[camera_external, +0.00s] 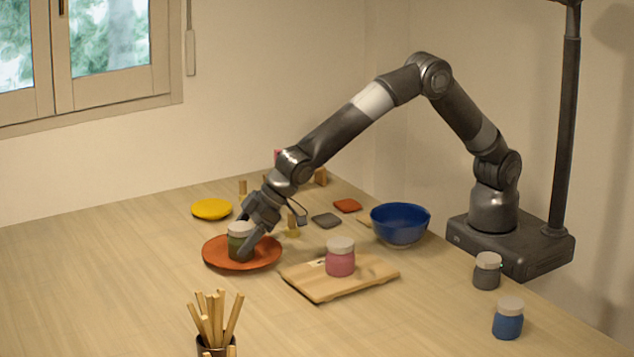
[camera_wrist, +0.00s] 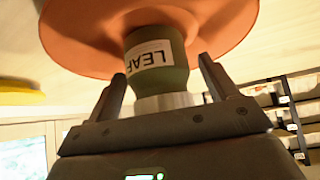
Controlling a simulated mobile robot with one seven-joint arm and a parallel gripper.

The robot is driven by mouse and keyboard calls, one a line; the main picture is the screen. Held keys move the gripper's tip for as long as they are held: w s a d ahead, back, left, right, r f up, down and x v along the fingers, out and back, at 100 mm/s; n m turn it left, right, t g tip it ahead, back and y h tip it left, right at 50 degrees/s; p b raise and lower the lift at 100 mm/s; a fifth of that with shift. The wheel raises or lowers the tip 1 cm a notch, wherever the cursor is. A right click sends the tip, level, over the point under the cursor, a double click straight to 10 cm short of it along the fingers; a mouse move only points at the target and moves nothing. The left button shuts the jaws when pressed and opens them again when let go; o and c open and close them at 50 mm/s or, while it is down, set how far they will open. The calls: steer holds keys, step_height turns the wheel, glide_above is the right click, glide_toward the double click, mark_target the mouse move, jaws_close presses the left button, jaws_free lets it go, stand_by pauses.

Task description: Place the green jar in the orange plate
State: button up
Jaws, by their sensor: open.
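The green jar (camera_external: 240,241) with a pale lid stands upright on the orange plate (camera_external: 215,255) in the external view. In the wrist view the green jar (camera_wrist: 165,72) shows a white label reading "LEAF", and the orange plate (camera_wrist: 75,25) lies behind it. My gripper (camera_external: 241,238) is over the plate with its fingers around the jar. In the wrist view my gripper (camera_wrist: 162,85) is open, with one finger on each side of the jar and visible gaps.
A wooden board (camera_external: 325,286) with a pink jar (camera_external: 340,260) is right of the plate. A cup of sticks (camera_external: 215,340) stands in front. A blue bowl (camera_external: 400,222) is near my base. A yellow plate (camera_external: 212,209) lies behind. The table's left front is clear.

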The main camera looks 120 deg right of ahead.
steer(key=v, duration=1.2)
steer(key=s+d+r+g, duration=0.1)
steer(key=s+r, duration=0.4)
steer(key=s, duration=0.7)
steer(key=s+r, duration=0.4)
steer(key=s, duration=0.7)
steer(key=s+f+n, duration=0.1)
steer(key=s+f, duration=0.1)
steer(key=s, duration=1)
steer(key=s+f+n+g+y, duration=0.1)
steer(key=s, duration=1.1)
steer(key=shift+s+a+f+y, duration=0.2)
steer(key=shift+a+f+y, duration=0.1)
steer(key=shift+a+f, duration=0.15)
